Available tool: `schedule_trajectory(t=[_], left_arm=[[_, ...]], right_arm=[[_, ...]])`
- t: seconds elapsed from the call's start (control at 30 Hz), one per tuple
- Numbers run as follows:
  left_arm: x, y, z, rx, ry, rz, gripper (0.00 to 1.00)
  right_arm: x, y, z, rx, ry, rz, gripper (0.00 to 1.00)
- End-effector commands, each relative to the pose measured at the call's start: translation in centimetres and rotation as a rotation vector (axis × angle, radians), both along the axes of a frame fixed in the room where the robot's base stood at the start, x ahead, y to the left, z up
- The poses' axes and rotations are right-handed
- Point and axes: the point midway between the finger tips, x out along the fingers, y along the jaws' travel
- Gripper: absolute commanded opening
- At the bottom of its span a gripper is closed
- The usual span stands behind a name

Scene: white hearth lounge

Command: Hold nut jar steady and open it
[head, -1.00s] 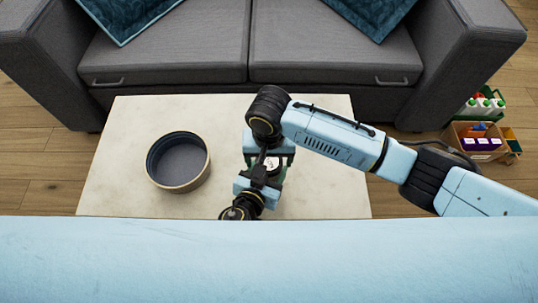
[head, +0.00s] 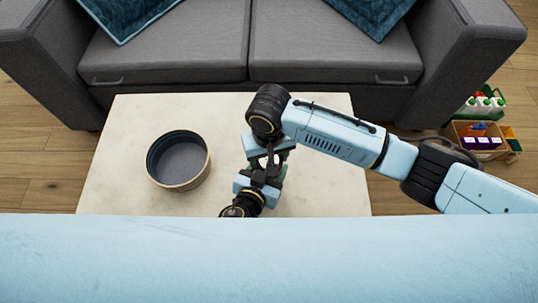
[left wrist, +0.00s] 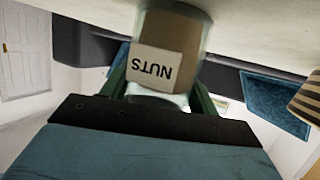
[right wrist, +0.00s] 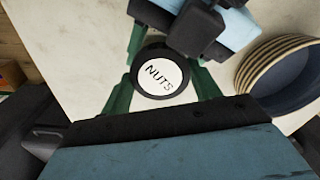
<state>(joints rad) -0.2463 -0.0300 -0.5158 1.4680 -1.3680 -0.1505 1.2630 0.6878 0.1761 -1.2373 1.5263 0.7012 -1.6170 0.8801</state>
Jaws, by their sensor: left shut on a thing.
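The nut jar (left wrist: 192,35) is a clear jar with brown contents and a white NUTS label. It stands on the table, upside down in the left wrist view. Its dark-rimmed lid with a white NUTS disc (right wrist: 161,76) shows in the right wrist view. My left gripper (left wrist: 165,95) is shut on the jar, its green fingers on both sides. My right gripper (right wrist: 164,75) is above, with its green fingers on either side of the lid. I cannot tell whether they press on it. In the head view my grippers hide most of the jar.
The pale table (head: 120,130) carries a round dark-lined bowl (head: 203,168) to the left of the jar. A grey sofa (head: 170,50) stands behind the table. Boxes of items (head: 480,141) sit on the floor at the right.

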Motion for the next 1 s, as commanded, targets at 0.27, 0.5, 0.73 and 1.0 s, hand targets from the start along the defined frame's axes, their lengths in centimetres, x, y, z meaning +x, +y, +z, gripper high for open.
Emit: schedule_trajectory(t=[0.27,0.5,0.73,1.0], left_arm=[[0.0,0.0,0.0,0.000,0.001,0.000,0.00],[0.0,0.0,0.0,0.000,0.001,0.000,0.00],[0.0,0.0,0.0,0.000,0.001,0.000,0.00],[0.0,0.0,0.0,0.000,0.001,0.000,0.00]], right_arm=[[0.0,0.0,0.0,0.000,0.000,-0.002,0.84],[0.1,0.0,0.6,0.002,-0.002,-0.002,0.84],[0.1,0.0,3.6,0.002,-0.002,-0.001,0.84],[-0.1,0.3,5.5,0.005,0.000,-0.069,0.80]])
